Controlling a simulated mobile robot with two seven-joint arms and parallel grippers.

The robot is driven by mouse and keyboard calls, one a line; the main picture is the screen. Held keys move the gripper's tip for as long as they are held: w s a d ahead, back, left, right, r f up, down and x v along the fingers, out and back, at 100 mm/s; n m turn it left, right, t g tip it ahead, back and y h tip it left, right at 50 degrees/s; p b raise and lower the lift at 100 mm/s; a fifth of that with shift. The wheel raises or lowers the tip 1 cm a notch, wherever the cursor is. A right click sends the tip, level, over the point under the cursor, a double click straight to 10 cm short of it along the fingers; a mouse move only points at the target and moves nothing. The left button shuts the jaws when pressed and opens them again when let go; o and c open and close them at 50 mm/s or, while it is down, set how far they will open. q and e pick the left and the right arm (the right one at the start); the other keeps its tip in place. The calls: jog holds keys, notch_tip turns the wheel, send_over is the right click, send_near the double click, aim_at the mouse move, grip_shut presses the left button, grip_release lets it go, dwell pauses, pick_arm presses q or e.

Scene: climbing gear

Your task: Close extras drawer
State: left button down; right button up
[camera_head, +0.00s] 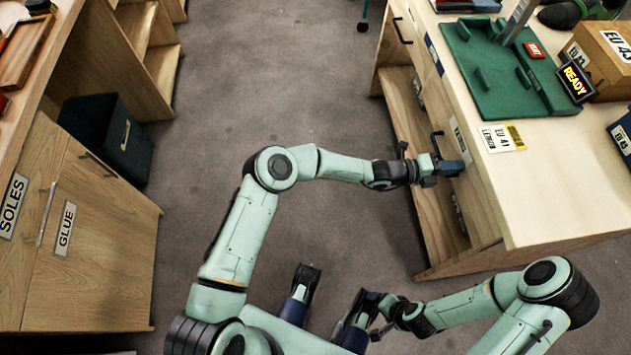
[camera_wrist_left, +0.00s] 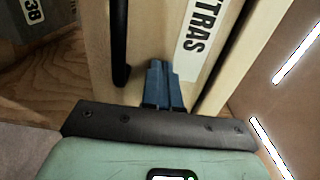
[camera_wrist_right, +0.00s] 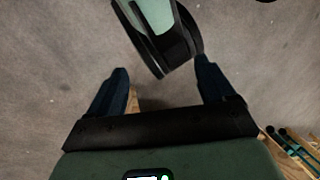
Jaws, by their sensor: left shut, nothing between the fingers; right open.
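The extras drawer has a pale wood front (camera_wrist_left: 150,30) with a white label ending in "TRAS" (camera_wrist_left: 193,45) and a black bar handle (camera_wrist_left: 120,45). In the head view its handle (camera_head: 437,145) shows on the inner side of the right-hand bench. My left gripper (camera_head: 455,168) is shut and empty, with its fingertips at the drawer front beside the handle. In the left wrist view its blue fingers (camera_wrist_left: 161,85) lie between handle and label; whether they touch is unclear. My right gripper (camera_wrist_right: 163,78) is open and empty over the floor, low near my base.
The bench (camera_head: 560,180) carries a green fixture board (camera_head: 500,75), a READY display (camera_head: 577,82) and a cardboard box (camera_head: 603,60). Open shelving lies beneath its top. A left cabinet (camera_head: 100,240) has SOLES and GLUE labels, with a dark bin (camera_head: 108,135) behind. Grey floor between is clear.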

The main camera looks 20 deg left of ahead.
pick_arm(q)
jog(key=shift+b+x, duration=0.35)
jog(key=shift+x, duration=0.6)
pick_arm(e)
jog(key=shift+w+d+f+t, duration=0.3)
jog(key=shift+w+f, duration=0.3)
jog(key=shift+w, duration=0.25)
pick_arm(q)
jog(key=shift+d+r, duration=0.1)
jog(key=shift+r, duration=0.3)
jog(key=p+v, duration=0.3)
jog(key=v, duration=1.1)
jog(key=shift+a+f, duration=0.25)
jog(key=shift+f, duration=0.15)
pick_arm(e)
jog(key=s+a+r+g, duration=0.1)
jog(key=s+a+r, duration=0.2)
jog(key=s, duration=0.3)
jog(key=shift+s+a+r+g, duration=0.15)
jog(key=shift+a+r+g, duration=0.25)
jog(key=shift+r, duration=0.15)
